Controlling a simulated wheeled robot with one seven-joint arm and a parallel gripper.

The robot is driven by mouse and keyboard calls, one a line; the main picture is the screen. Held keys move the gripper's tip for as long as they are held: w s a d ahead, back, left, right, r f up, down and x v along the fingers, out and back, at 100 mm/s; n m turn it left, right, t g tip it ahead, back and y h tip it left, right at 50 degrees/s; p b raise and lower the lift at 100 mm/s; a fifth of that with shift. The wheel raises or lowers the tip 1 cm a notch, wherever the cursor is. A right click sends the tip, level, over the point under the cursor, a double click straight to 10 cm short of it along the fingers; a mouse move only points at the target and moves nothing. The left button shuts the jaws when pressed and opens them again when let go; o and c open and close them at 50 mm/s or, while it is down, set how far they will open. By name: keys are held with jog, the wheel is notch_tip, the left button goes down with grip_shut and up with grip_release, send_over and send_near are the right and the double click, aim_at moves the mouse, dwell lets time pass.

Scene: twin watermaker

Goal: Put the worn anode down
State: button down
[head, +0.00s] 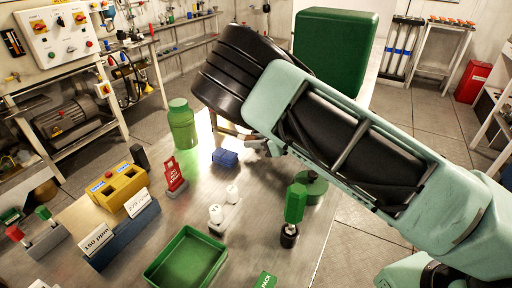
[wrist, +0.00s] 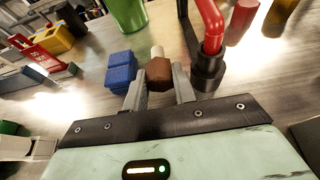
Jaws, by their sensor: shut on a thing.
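My gripper (wrist: 160,82) is shut on the worn anode (wrist: 158,70), a brown hexagonal head with a pale rod pointing away from me. In the wrist view a small blue block (wrist: 120,75) stands just left of it, by the left finger. In the head view the same blue block (head: 225,158) sits on the metal table (head: 160,220). My gripper (head: 262,148) is low over the table to the right of that block, largely hidden by my arm. The anode cannot be made out there. I cannot tell whether it touches the table.
A red pipe (wrist: 212,25) in a black fitting rises close to the right finger. A green bottle (head: 182,125), a red tag stand (head: 174,175), two white pieces on a holder (head: 222,220), a green-handled tool (head: 295,203) and a green tray (head: 158,277) stand around.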

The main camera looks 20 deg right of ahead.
aim_at(256, 154)
jog(key=shift+f, duration=1.4)
jog(key=shift+f, duration=0.15)
jog(key=c, duration=1.1)
grip_release()
jog(key=shift+c, duration=0.2)
